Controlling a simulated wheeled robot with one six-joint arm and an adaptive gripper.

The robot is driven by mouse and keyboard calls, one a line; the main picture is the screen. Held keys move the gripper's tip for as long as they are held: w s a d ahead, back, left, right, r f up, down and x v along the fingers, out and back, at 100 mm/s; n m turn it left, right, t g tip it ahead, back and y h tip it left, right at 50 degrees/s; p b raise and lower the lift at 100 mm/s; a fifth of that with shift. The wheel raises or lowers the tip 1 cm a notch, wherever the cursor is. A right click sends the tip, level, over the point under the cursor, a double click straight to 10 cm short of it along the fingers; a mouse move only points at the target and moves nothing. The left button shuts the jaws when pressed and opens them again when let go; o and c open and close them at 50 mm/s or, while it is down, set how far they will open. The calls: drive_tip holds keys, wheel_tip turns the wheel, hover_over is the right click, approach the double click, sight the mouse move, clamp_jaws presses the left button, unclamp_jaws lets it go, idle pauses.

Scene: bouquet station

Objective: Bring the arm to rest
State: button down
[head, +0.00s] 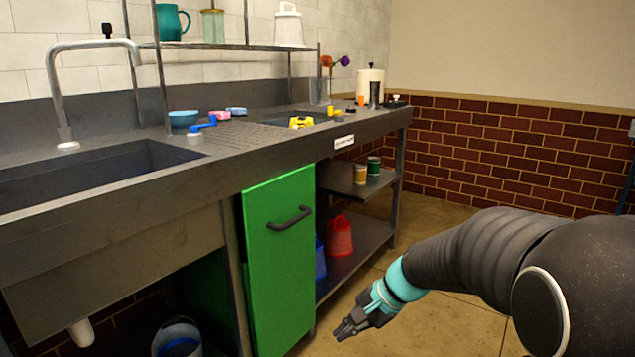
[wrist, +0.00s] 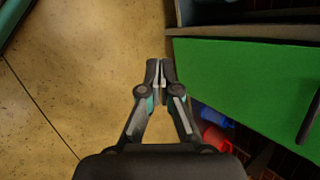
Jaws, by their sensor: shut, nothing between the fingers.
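My gripper (head: 350,327) hangs low over the floor at the lower middle of the head view, in front of the counter's lower shelves. In the wrist view my gripper (wrist: 160,68) shows its fingertips together, with nothing between them. The arm reaches in from the right side of the head view and slopes down to the left. The green cabinet door (head: 279,265) is to the left of the gripper, apart from it in the head view.
The counter (head: 240,165) has a sink (head: 90,172) at left and small items on top. Red (head: 340,236) and blue (head: 320,259) containers stand on the lower shelf. A bucket (head: 178,337) stands below the sink. Floor (head: 445,325) near the gripper is clear.

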drive_tip(key=s+d+r+n+t+h+p, duration=0.1)
drive_tip(key=s+d+r+n+t+h, duration=0.1)
drive_tip(key=s, duration=0.8)
drive_tip(key=s+d+r+n+t+h, duration=0.2)
drive_tip(key=s+d+r+n+h, duration=0.3)
drive_tip(key=s, duration=0.6)
drive_tip(key=shift+d+r+n+p, duration=0.35)
drive_tip(key=shift+d+r+n, duration=0.35)
drive_tip(key=shift+d+r, duration=0.75)
drive_tip(key=shift+f, duration=0.1)
